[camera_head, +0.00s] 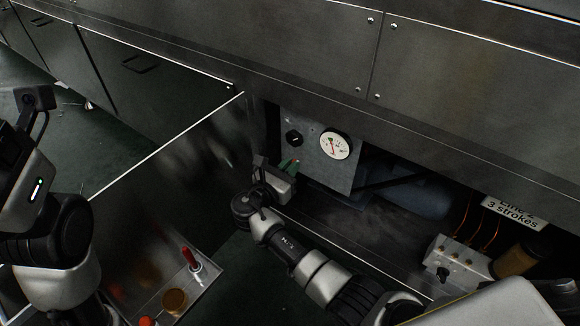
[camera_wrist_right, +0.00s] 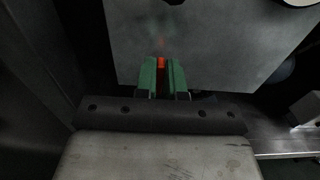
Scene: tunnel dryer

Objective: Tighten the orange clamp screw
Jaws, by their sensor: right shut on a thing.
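The orange clamp screw (camera_wrist_right: 160,64) shows as a small orange-red piece between the green fingers in the right wrist view. My right gripper (camera_head: 289,165) is shut on it, in front of the lower left of a grey panel (camera_head: 318,173). The green fingers also show in the right wrist view (camera_wrist_right: 162,78), pointing at the panel face. The fingers hide most of the screw, and its seat and clamp cannot be made out. The dark end of my left arm (camera_head: 35,98) is at the left edge; its fingers do not show.
The panel carries a round white gauge (camera_head: 336,145) and a black knob (camera_head: 294,138). An open door (camera_head: 170,165) stands left of the opening. A tray (camera_head: 205,278) holds a red-handled tool (camera_head: 191,258) and an amber round thing (camera_head: 174,301). A valve block (camera_head: 458,263) sits right.

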